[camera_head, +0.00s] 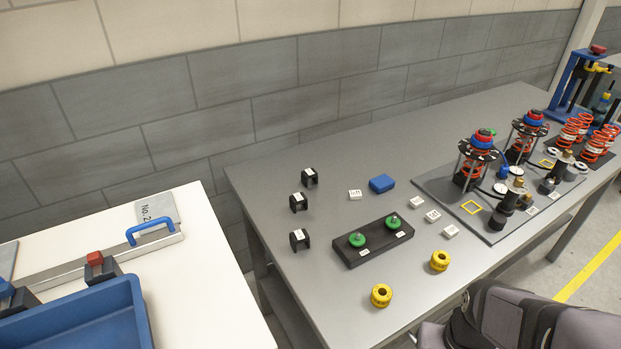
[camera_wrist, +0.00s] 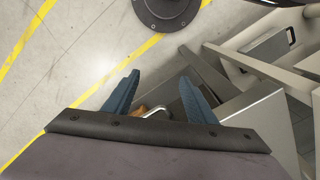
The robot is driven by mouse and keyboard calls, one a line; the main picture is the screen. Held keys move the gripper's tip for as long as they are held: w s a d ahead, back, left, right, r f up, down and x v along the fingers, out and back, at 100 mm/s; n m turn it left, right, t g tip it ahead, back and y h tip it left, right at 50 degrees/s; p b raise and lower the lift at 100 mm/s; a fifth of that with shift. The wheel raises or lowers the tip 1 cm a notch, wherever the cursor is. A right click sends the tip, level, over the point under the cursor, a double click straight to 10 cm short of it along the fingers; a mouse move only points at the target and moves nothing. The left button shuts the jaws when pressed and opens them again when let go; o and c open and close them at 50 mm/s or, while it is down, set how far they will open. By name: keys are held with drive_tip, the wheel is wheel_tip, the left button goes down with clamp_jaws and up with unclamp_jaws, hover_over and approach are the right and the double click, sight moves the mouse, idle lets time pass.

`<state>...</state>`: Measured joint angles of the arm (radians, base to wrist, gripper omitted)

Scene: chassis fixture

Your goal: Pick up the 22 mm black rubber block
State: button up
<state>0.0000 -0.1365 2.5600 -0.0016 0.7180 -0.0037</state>
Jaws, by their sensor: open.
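Three black blocks with white labels stand in a row on the left of the grey table in the head view: a back one (camera_head: 310,177), a middle one (camera_head: 298,203) and a front one (camera_head: 299,240). Their labels are too small to read, so I cannot tell which is the 22 mm block. My gripper (camera_wrist: 159,78) shows in the wrist view with its two blue fingers apart and nothing between the tips. It points toward the floor, away from the blocks. No black block shows in the wrist view.
Yellow rings (camera_head: 381,296) sit near the front edge. Spring assemblies (camera_head: 476,165) stand at the right. A white table with a blue bin (camera_head: 75,320) is at the left.

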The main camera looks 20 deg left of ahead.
sight(309, 178)
drive_tip(key=shift+o, duration=0.5)
